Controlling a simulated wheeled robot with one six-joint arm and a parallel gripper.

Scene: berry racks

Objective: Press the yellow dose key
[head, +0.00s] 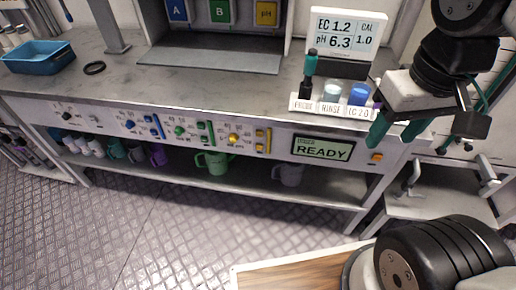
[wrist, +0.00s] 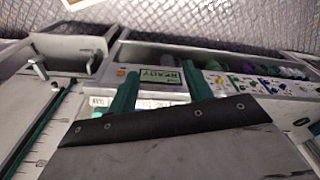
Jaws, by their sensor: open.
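The yellow dose controls sit on the front panel (head: 283,147) of the bench in the head view. They are a round yellow knob (head: 234,139) and a group of yellow keys (head: 263,140) left of the READY display (head: 322,149). Lettering beside them is too small to read. My gripper (head: 396,134) is open and empty, with green fingers apart, at the bench's right end. It is well to the right of the yellow keys and touches none of them. In the wrist view my fingers (wrist: 160,88) frame the READY display (wrist: 160,76).
Blue keys (head: 156,126) and green keys (head: 204,132) lie further left on the panel. An orange button (head: 376,157) is right of the display. A white rack (head: 330,106) with bottles stands above it. Mugs, including a green mug (head: 215,163), stand on the shelf below.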

